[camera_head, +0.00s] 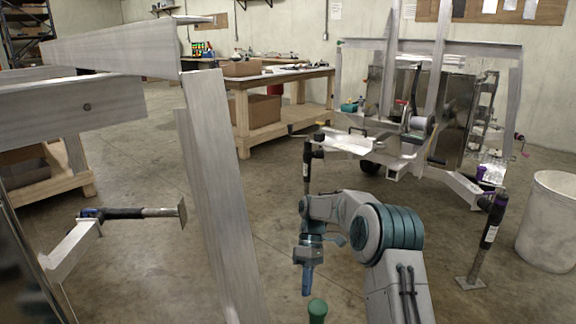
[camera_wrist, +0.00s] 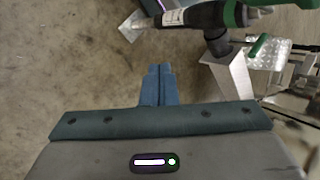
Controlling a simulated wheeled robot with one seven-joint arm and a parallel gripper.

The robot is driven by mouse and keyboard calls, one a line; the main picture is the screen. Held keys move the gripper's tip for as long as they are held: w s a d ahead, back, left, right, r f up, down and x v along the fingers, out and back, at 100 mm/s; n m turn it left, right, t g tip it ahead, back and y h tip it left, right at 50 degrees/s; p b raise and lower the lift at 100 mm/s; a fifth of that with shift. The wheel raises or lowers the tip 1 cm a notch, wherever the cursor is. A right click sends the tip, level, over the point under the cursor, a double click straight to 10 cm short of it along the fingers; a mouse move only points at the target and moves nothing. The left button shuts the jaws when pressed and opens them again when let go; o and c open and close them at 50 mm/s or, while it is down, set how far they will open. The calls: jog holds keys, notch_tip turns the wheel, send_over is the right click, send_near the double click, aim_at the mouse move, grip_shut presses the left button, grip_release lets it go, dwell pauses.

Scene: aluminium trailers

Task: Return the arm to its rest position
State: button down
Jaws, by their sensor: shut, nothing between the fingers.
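My arm is folded in the lower middle of the head view, grey with teal bands. My gripper (camera_head: 306,288) hangs at its end and points down at the concrete floor. In the wrist view my gripper (camera_wrist: 157,68) shows two blue fingers pressed together with nothing between them. The fingers touch nothing that I can see.
An aluminium trailer frame (camera_head: 213,185) stands close on the left, with a jack (camera_head: 130,212). Another trailer (camera_head: 450,110) stands at the back right, with a jack (camera_head: 491,225) nearby. A white bucket (camera_head: 548,222) is at the right. A wooden workbench (camera_head: 280,82) stands behind.

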jog(key=s+d+r+m+t+p, duration=0.1)
jog(key=s+r+m+p, duration=0.2)
jog(key=r, duration=0.6)
jog(key=s+d+r+t+h+p, duration=0.1)
jog(key=s+d+r+t+p, duration=0.15)
jog(key=r+p, duration=0.4)
jog(key=s+r+m+t+p, duration=0.1)
jog(key=s+r+m+p, duration=0.2)
jog(key=r, duration=0.7)
jog(key=s+d+r+m+t+p, duration=0.2)
jog(key=s+r+m+p, duration=0.1)
jog(key=s+r+p, duration=0.4)
jog(key=s+d+r+m+t+p, duration=0.3)
jog(key=s+r+p, duration=0.5)
jog(key=s+r, duration=0.3)
jog(key=shift+s+d+m+p, duration=0.3)
jog(key=shift+s+d, duration=0.05)
jog(key=shift+s, duration=0.1)
